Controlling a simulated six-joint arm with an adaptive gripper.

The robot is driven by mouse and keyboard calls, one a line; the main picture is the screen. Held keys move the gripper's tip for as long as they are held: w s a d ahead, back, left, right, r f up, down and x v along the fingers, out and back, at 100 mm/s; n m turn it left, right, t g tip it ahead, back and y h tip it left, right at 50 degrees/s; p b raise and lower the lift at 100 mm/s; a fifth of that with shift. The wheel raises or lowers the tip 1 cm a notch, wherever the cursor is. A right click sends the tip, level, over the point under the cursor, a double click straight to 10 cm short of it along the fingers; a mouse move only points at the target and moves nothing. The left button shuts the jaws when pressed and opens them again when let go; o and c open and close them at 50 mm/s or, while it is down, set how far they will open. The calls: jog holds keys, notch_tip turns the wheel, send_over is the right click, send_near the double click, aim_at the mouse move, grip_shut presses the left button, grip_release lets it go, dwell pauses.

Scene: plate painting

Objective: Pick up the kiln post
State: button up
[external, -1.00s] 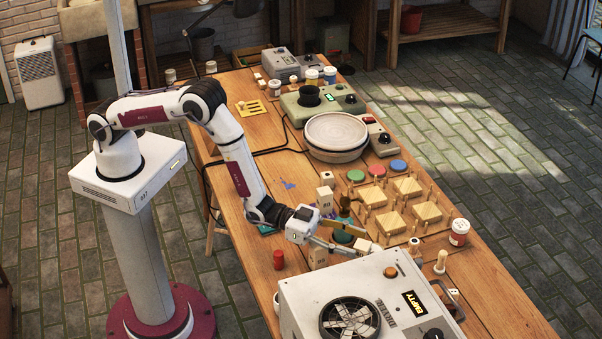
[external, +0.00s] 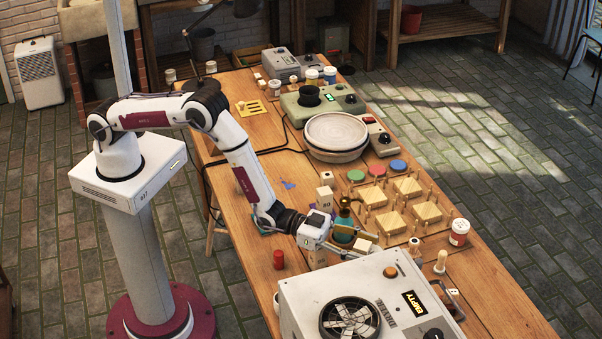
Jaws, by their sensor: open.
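Several pale, post-like blocks stand near my gripper, and I cannot tell for sure which is the kiln post. One, marked 80, is a pale block (external: 325,200) standing upright behind my gripper with a small cube above it. A small pale block (external: 364,244) shows close to the fingertips. My gripper (external: 354,241) is open and low over the table, its fingers pointing right. Whether anything sits between the fingers is too small to tell.
A teal bottle (external: 344,228) stands right beside the fingers. A large white kiln-like box (external: 365,290) with a fan is in front. Wooden peg stands (external: 390,222) are to the right.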

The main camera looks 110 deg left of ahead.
aim_at(363, 244)
jog(key=shift+c, duration=0.3)
grip_shut()
jog(key=shift+r, duration=0.15)
jog(key=shift+r, duration=4.9)
